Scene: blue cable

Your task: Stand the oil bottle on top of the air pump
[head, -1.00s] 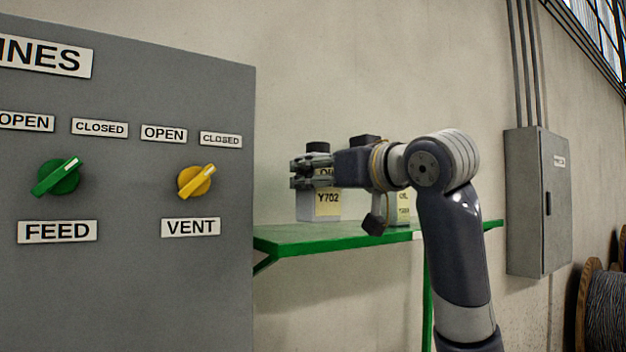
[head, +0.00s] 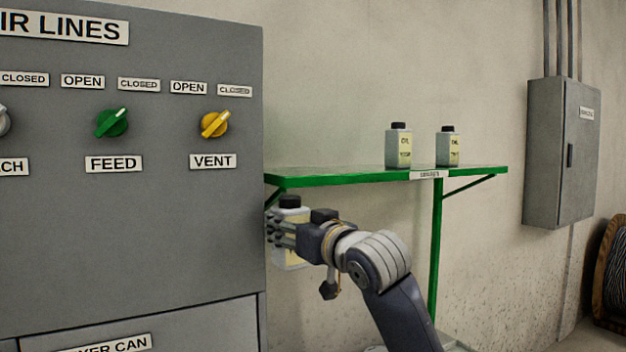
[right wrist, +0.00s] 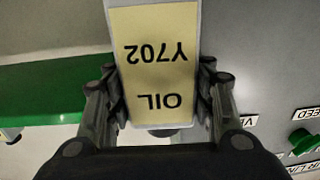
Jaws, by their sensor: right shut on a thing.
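My right gripper (head: 282,232) is shut on an oil bottle (head: 292,258) with a black cap and a pale yellow label. In the head view it holds the bottle roughly upright, in front of the green shelf's left end and below its top. In the right wrist view the bottle (right wrist: 158,60) sits between the two fingers (right wrist: 160,100), its label reading OIL Y702 upside down. No air pump can be made out in these views. My left gripper is not in view.
A green shelf (head: 345,177) on the wall bears two more oil bottles, one (head: 398,147) and another (head: 448,147). A grey AIR LINES panel (head: 60,230) with knobs stands close at left. A grey wall box (head: 545,150) and a cable reel (head: 612,270) are at right.

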